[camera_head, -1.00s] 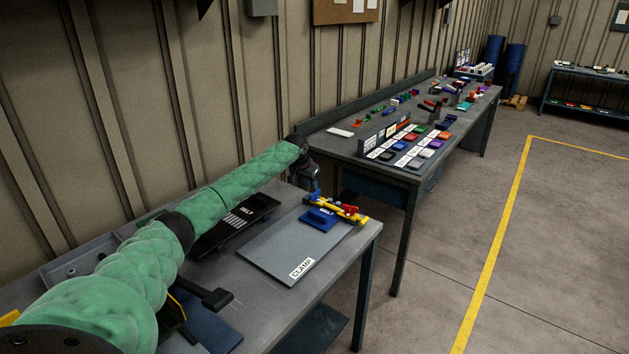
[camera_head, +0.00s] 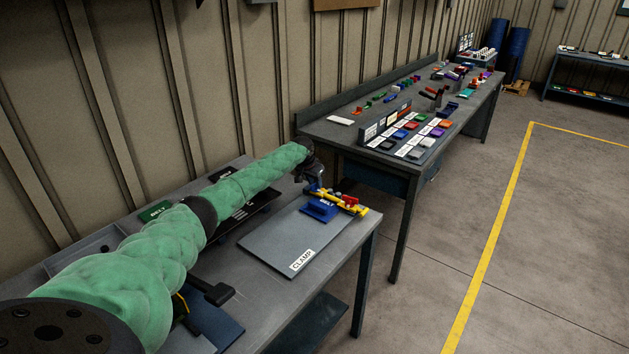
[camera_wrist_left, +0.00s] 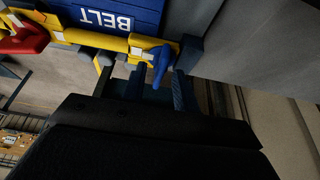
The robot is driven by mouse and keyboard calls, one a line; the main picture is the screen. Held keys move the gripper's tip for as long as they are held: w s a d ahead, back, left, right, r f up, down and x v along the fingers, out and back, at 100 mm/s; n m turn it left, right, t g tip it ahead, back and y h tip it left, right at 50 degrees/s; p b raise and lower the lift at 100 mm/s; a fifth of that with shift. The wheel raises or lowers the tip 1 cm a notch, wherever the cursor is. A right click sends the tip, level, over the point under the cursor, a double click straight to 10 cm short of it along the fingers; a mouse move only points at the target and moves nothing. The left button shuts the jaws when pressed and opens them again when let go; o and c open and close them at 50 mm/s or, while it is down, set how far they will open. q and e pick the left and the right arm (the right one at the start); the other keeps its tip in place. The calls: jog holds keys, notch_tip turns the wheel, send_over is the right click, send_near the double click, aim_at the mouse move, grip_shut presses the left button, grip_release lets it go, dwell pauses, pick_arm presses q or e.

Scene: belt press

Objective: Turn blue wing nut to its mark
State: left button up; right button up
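The clamp press has a yellow bar (camera_head: 325,194) with red parts (camera_head: 349,200) and a blue block (camera_head: 318,209) lettered BELT. It stands at the far right corner of the near table. In the left wrist view, the blue wing nut (camera_wrist_left: 160,63) sits at the end of the yellow bar (camera_wrist_left: 95,40). My left gripper (camera_wrist_left: 158,82) is at the nut, with its two dark fingers apart and one on each side of the blue wing. Whether the fingers touch it is unclear. In the head view, my left gripper (camera_head: 314,184) is at the bar's far end. The mark cannot be made out.
A grey plate (camera_head: 290,240) labelled CLAMP lies in front of the press. A dark tray (camera_head: 240,212) is partly behind my left arm. A second table (camera_head: 340,133) with many small coloured parts stands behind. The floor to the right is clear.

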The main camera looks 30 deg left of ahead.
pick_arm(q)
jog(key=shift+w+f, duration=0.15)
jog(key=shift+f, duration=0.1)
jog(key=shift+c, duration=0.4)
jog(key=shift+r, duration=0.1)
grip_shut()
